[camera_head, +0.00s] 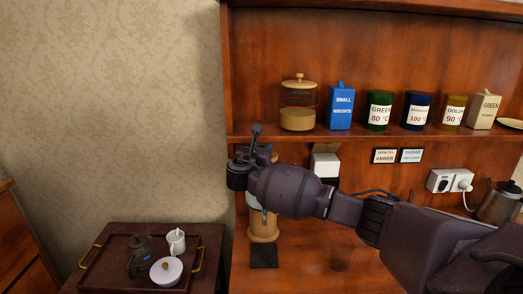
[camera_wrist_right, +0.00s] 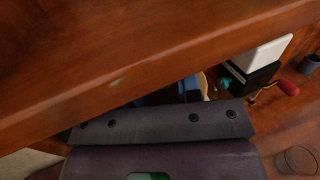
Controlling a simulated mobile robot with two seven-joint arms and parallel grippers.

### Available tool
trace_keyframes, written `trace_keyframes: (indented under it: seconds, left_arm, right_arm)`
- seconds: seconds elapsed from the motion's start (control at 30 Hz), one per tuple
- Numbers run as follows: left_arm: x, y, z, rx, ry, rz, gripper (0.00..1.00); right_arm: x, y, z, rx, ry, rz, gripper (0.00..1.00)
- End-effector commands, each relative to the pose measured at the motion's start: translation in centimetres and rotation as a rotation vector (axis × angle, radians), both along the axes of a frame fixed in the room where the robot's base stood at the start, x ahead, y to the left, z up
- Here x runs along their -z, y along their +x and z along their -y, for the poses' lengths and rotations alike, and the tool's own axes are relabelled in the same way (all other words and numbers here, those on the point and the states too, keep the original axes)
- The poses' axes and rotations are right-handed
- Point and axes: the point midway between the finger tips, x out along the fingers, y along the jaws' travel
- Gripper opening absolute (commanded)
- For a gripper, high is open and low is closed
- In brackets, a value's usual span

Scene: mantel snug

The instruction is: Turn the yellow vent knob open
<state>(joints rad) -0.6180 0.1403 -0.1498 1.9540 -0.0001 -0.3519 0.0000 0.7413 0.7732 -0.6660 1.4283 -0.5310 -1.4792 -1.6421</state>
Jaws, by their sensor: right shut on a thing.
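No yellow vent knob can be made out in either view. My right gripper (camera_head: 252,150) is at the left end of the shelf's front edge, in front of the space below the shelf. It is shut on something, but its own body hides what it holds. In the right wrist view the dark gripper body fills the bottom, with a blue piece (camera_wrist_right: 188,90) partly showing beyond it under the wooden edge. A tan, wooden-looking container (camera_head: 263,228) stands below the gripper, its upper part hidden. My left gripper is in neither view.
The shelf (camera_head: 400,133) holds a glass jar (camera_head: 298,108), a blue box (camera_head: 341,108) and several tins. Under it are a white-and-black box (camera_head: 325,165), sockets (camera_head: 449,181) and a kettle (camera_head: 498,205). A tray (camera_head: 112,270) with teaware is at lower left.

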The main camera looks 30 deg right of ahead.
Motion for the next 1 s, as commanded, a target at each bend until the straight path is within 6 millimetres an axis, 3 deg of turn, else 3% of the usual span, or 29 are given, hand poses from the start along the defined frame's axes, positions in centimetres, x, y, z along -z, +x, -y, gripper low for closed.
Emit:
trace_keyframes:
  seconds: [0.27,1.0]
  left_arm:
    - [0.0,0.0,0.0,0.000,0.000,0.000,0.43]
    - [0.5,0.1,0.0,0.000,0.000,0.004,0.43]
  right_arm:
    - [0.0,-0.3,0.3,-0.136,-0.002,-0.001,0.08]
    - [0.1,-0.7,1.3,-0.794,-0.001,-0.002,0.08]
